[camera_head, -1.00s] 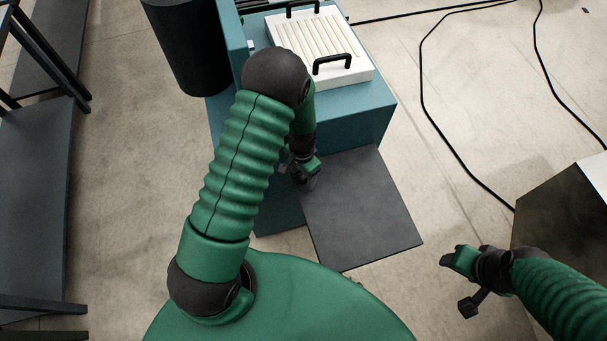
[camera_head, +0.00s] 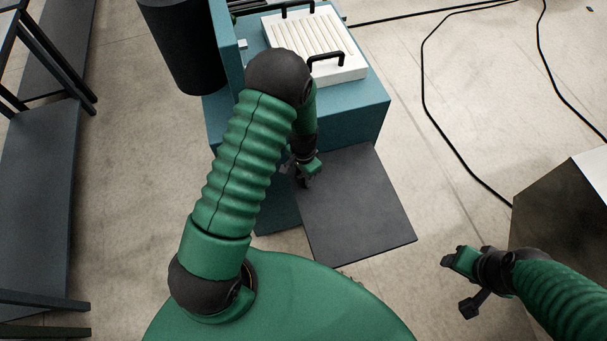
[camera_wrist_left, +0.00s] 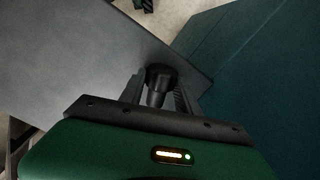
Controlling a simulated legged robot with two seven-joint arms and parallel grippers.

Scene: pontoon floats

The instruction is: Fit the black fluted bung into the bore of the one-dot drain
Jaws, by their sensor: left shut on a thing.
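The teal box (camera_head: 350,118) carries a white ribbed lid (camera_head: 318,38) with black handles. The dark panel (camera_head: 360,210) extends from its front. A black cylinder (camera_head: 180,50) stands at upper left, a dark bench (camera_head: 40,190) at left, a dark block (camera_head: 570,205) at right. Cables cross the floor.

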